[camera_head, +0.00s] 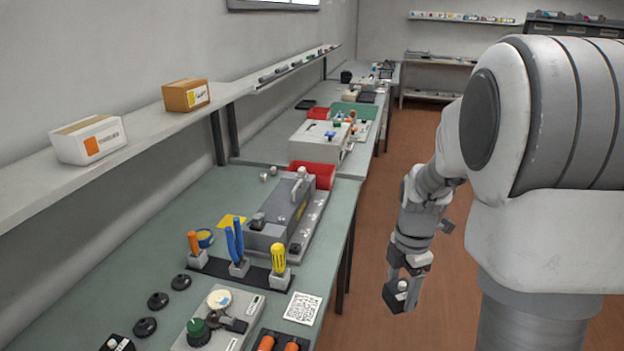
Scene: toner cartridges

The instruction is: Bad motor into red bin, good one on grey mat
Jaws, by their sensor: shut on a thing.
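My gripper (400,290) hangs at the end of my arm over the brown floor, right of the green workbench. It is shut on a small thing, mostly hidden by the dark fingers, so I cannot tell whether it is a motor. A red bin (325,174) stands on the bench behind the grey machine, to the left of and beyond my gripper. Another red container (320,113) shows farther back. No motor can be made out clearly on the bench, and I cannot pick out a grey mat.
A shelf with two boxes runs along the left wall. The floor (372,215) right of the bench is clear.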

